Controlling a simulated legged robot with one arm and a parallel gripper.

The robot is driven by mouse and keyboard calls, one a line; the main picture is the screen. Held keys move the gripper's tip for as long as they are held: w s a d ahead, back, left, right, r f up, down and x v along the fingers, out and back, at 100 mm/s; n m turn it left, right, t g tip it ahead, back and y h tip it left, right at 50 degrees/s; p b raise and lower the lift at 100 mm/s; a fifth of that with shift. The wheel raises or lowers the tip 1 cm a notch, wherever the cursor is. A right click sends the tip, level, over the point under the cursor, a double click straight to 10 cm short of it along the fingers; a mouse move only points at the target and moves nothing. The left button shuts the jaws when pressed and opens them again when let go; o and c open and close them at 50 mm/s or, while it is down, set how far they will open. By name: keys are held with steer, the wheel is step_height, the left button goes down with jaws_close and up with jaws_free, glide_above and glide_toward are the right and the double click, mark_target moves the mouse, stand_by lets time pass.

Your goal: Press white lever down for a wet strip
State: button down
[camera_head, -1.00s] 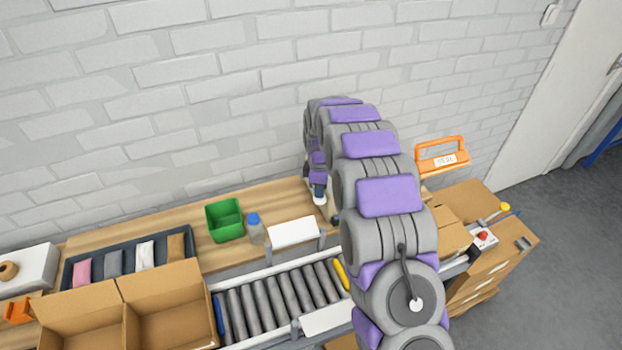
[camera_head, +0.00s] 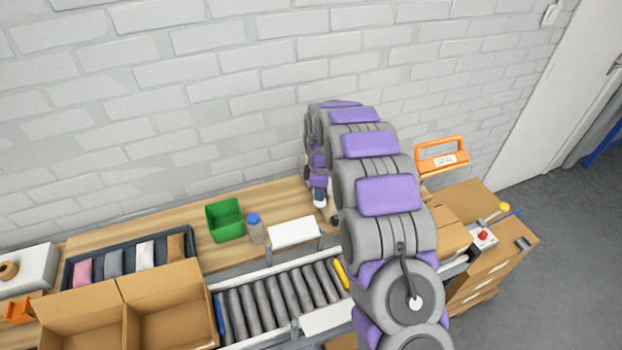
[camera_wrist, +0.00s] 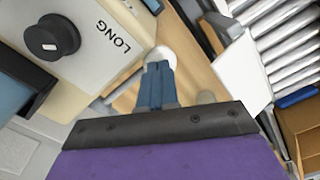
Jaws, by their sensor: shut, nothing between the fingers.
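In the wrist view a white round knob (camera_wrist: 163,56) sits at the end of a grey lever rod, beside a beige machine (camera_wrist: 110,45) marked LONG with a black dial. My gripper (camera_wrist: 157,68) has its blue fingers shut and empty. Their tips overlap the lower edge of the white knob in the picture; I cannot tell whether they touch it. In the head view my gripper (camera_head: 320,198) is low over the back of the bench, and my arm hides the machine and most of the lever. No paper strip is clearly visible.
The roller conveyor (camera_head: 280,301) runs in front of the wooden bench (camera_head: 130,231). A green bin (camera_head: 225,221) and a blue-capped bottle (camera_head: 255,230) stand left of my gripper. Open cardboard boxes (camera_head: 165,291) are at the front left. The brick wall (camera_head: 180,100) is close behind.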

steer(key=shift+f, duration=0.2)
steer(key=shift+s+f, duration=0.1)
steer(key=shift+f, duration=0.65)
steer(key=shift+s+d+f, duration=0.1)
steer(key=shift+f, duration=0.15)
stand_by(0.5)
steer(key=shift+f, duration=0.15)
step_height(320, 180, up, 10)
steer(key=w+p, duration=0.2)
steer(key=p, duration=0.1)
steer(key=shift+a+f+p, duration=0.2)
steer(key=shift+a+p, duration=0.2)
stand_by(0.7)
